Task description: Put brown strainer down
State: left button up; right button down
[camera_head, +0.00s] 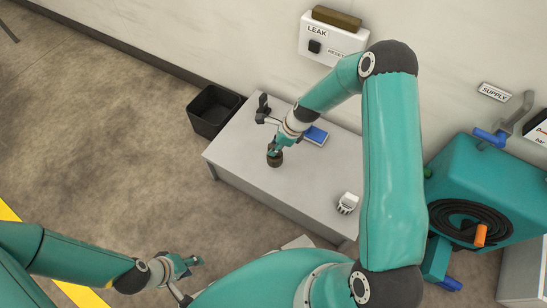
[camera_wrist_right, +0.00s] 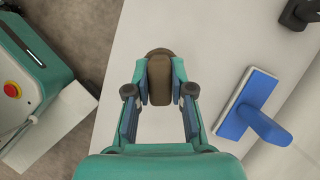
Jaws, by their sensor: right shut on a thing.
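The brown strainer (camera_head: 274,158) is at the front left part of the grey table (camera_head: 240,160). My right gripper (camera_head: 279,148) is shut on it from above. In the right wrist view the strainer (camera_wrist_right: 159,80) sits between the two fingertips of my right gripper (camera_wrist_right: 159,75). Its underside is hidden, so I cannot tell whether it touches the tabletop. My left gripper (camera_head: 198,263) is empty, low over the floor and away from the table; its finger opening is too small to tell.
A blue-backed tool (camera_head: 316,134) lies on the table behind the strainer; it also shows in the right wrist view (camera_wrist_right: 250,105). A small white item (camera_head: 347,203) is at the table's right end. A black bin (camera_head: 213,110) stands beyond the left edge. Bare tabletop surrounds the strainer.

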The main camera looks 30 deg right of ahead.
notch_tip(320, 180, down, 5)
jog(key=shift+b, duration=1.1)
jog(key=c, duration=1)
grip_release()
jog(key=shift+r, duration=0.15)
jog(key=p+v, duration=0.5)
jog(key=v, duration=0.6)
jog(key=s+a+f+n, duration=0.2)
jog(key=s+a+n, duration=0.3)
jog(key=s+n, duration=0.1)
jog(key=s+a+f+n+g, duration=0.1)
jog(key=s+a+f+n, duration=0.1)
jog(key=s+a+n, duration=0.4)
jog(key=s+a+f+n+g, duration=0.1)
jog(key=s+a+n, duration=0.4)
jog(key=n, duration=0.6)
jog(key=shift+s+a+f, duration=0.2)
jog(key=shift+s+f, duration=0.05)
jog(key=shift+s, duration=0.15)
jog(key=shift+s+a+f, duration=0.2)
jog(key=shift+s+f, duration=0.05)
jog(key=shift+s, duration=0.2)
